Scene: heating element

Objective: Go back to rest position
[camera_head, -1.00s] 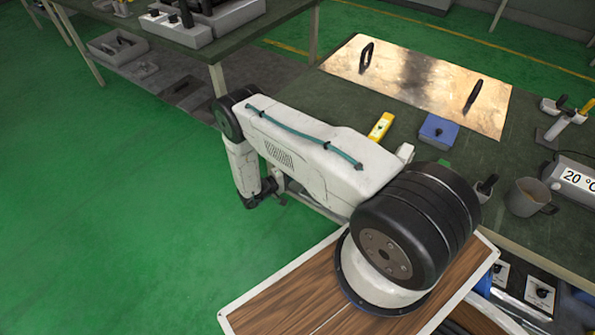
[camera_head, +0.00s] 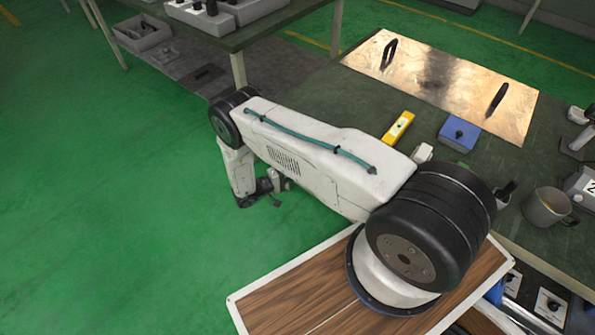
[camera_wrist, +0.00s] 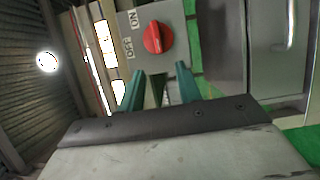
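My gripper (camera_wrist: 160,72) shows two teal fingers in the wrist view, standing apart with nothing clearly held between them. Beyond the fingertips is a grey switch box (camera_wrist: 128,22) with a red knob (camera_wrist: 158,37) and ON and OFF marks; I cannot tell its distance. In the head view my white arm (camera_head: 310,150) is folded over to the left of the workbench, and its wrist end hangs above the green floor. The gripper fingers are too small there to make out.
The green workbench (camera_head: 330,88) holds a metal plate (camera_head: 440,75) with two black handles, a yellow level-like block (camera_head: 398,127), a blue box (camera_head: 459,134) and a grey mug (camera_head: 547,206). Another table (camera_head: 262,32) stands at the back. The green floor (camera_head: 110,220) at left is free.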

